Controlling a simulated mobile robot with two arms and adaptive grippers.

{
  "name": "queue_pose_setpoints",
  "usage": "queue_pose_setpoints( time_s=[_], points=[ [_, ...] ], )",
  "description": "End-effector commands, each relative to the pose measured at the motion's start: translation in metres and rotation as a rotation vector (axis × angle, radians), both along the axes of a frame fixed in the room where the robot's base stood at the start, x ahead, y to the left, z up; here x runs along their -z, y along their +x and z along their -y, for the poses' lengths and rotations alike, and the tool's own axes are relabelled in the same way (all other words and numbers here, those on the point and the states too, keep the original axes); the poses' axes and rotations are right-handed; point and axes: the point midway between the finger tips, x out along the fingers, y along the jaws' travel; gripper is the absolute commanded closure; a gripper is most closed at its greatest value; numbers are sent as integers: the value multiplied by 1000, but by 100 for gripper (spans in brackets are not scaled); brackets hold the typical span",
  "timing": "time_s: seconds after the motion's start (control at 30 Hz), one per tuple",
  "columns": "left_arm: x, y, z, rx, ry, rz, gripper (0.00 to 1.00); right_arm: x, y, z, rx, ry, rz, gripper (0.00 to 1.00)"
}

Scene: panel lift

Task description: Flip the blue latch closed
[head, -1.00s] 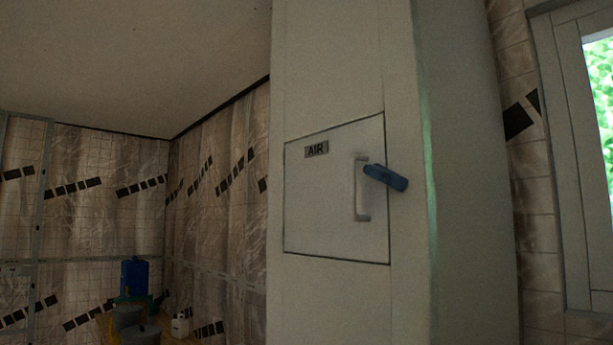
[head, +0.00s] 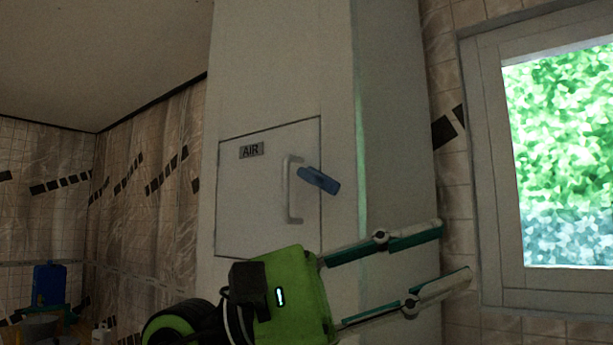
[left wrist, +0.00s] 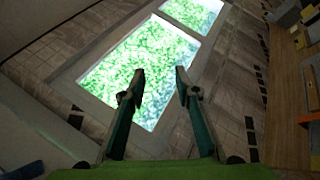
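The blue latch (head: 319,180) sits at the right edge of the AIR panel (head: 240,210) in the head view. It is tilted, its right end lower, and lies across the panel's right seam. The panel has a pale upright handle (head: 293,195) just left of the latch. My left gripper (head: 455,255) is below and right of the latch, with fingers apart and nothing between them. In the left wrist view its fingers (left wrist: 160,82) are also open and point toward the window. A blue piece, likely the latch (left wrist: 25,171), shows at the lower left there. My right gripper is not seen.
The panel is set in a pale column (head: 390,130). A window (head: 565,160) is in the tiled wall at the right. A blue container (head: 49,285) and other items stand low at the far left. Open room lies left of the column.

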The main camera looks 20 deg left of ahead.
Motion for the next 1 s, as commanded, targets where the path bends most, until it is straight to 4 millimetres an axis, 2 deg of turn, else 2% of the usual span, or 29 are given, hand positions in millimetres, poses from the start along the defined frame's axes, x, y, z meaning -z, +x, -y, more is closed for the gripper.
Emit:
queue_pose_setpoints(
  time_s=[0.03,0.17,0.27,0.37,0.4,0.5,0.6,0.77,0.87,1.0],
  points=[
    [-7,3,-4,-90,110,116,71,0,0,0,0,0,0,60],
    [-21,22,-30,-338,384,364,71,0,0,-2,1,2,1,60],
    [-42,36,-69,-549,578,511,71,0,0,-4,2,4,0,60],
    [-69,42,-118,-749,740,605,71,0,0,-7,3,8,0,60],
    [-78,41,-137,-819,795,628,71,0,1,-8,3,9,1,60],
    [-99,37,-178,-960,895,657,71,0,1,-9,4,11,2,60],
    [-110,31,-204,-1044,954,662,71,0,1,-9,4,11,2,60],
    [-115,34,-215,-1081,985,661,71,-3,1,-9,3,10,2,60],
    [-116,45,-210,-1078,984,661,71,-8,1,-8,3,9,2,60],
    [-117,71,-200,-1076,984,658,71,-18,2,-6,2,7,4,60]
  ],
)
